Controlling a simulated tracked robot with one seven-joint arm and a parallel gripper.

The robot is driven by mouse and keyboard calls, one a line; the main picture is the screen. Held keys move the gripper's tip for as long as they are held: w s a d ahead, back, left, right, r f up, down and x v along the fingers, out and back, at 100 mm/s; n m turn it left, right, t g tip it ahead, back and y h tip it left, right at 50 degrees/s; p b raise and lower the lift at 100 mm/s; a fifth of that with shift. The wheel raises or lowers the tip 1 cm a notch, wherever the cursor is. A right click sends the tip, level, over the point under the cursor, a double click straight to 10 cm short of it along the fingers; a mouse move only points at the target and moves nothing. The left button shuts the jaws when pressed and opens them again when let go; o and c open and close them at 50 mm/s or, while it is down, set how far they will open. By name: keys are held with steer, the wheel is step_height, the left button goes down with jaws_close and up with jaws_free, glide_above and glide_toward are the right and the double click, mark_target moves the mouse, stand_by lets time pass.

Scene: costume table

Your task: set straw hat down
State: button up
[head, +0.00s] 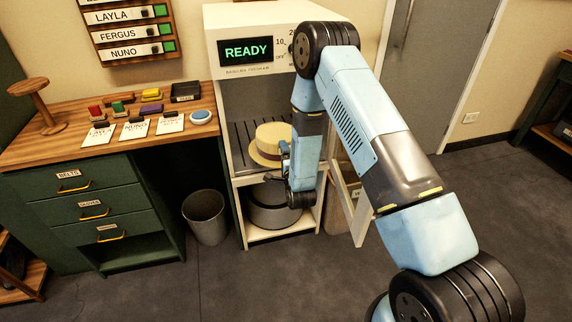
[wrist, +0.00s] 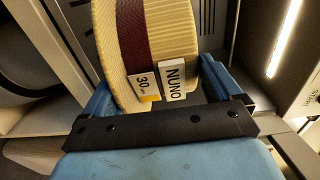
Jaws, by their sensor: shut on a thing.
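The straw hat (head: 268,143) is pale yellow with a dark band, and it is inside the open white cabinet, over the slatted shelf. In the wrist view the hat (wrist: 178,35) shows close up, with its maroon band and tags reading "NUNO" and "30". My gripper (head: 286,152) reaches into the cabinet from the right. In the wrist view my gripper (wrist: 155,88) has its blue fingers on either side of the hat, shut on it. I cannot tell whether the hat touches the shelf. The arm hides part of the hat and the cabinet's right side.
The white cabinet (head: 222,40) shows "READY", and its door (head: 362,215) stands open at lower right. A grey round pot (head: 270,215) is on the lower shelf. The wooden desk (head: 40,150) at left holds cards, coloured blocks and a wooden hat stand (head: 32,90). A bin (head: 206,215) stands between them.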

steer(key=w+f, duration=0.6)
steer(key=shift+w+d+f, duration=0.2)
steer(key=shift+w+f, duration=0.05)
steer(key=shift+f, duration=1.7)
steer(key=o, duration=1)
